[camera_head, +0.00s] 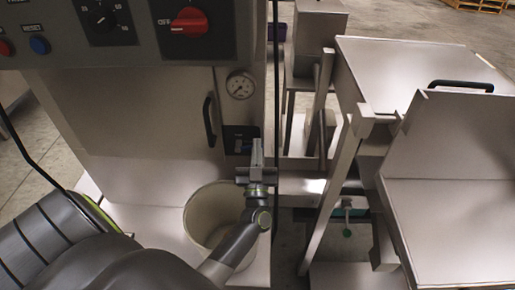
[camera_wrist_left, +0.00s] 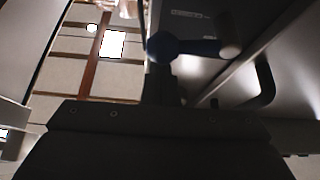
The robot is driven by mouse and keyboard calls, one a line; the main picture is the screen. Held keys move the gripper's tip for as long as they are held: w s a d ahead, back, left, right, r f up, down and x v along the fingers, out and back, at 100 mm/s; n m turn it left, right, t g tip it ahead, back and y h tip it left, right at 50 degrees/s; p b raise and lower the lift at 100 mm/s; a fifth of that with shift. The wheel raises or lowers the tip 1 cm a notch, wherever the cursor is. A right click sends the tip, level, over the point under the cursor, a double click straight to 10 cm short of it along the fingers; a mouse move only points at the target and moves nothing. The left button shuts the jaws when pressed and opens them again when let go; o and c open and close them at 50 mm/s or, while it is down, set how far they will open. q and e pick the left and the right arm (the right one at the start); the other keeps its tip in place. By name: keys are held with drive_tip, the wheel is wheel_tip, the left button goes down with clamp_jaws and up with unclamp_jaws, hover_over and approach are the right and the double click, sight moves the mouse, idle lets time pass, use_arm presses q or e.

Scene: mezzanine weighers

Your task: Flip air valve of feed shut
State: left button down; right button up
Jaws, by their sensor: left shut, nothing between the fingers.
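The air valve (camera_head: 238,139) shows as a small dark fitting with a bit of blue, low on the grey cabinet under a round gauge (camera_head: 240,85). In the left wrist view a blue rounded lever (camera_wrist_left: 192,47) extends across just beyond my fingers, with a pale round end at its right. My left gripper (camera_head: 257,147) is shut and empty, just right of the valve in the head view. Its fingers (camera_wrist_left: 160,85) overlap the lever's left end in the wrist view; I cannot tell whether they touch. My right gripper is not in view.
A black door handle (camera_head: 209,121) is left of the valve. A pale bucket (camera_head: 200,212) stands below, partly behind my left arm. The panel above has a red knob (camera_head: 188,21) and a black dial (camera_head: 105,20). Metal machine frames (camera_head: 327,160) stand close on the right.

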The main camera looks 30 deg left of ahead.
use_arm(q)
drive_tip(key=m+h, duration=0.1)
drive_tip(key=m, duration=0.1)
drive_tip(key=f+m+t+h+p, duration=0.1)
drive_tip(key=m+h+p, duration=0.1)
drive_tip(key=m, duration=0.1)
drive_tip(key=shift+w+d+f+m+t, duration=0.2)
drive_tip(key=shift+d+f+m+t, duration=0.1)
drive_tip(key=shift+f, duration=0.1)
wheel_tip(320, 180, up, 10)
drive_tip(key=p, duration=0.2)
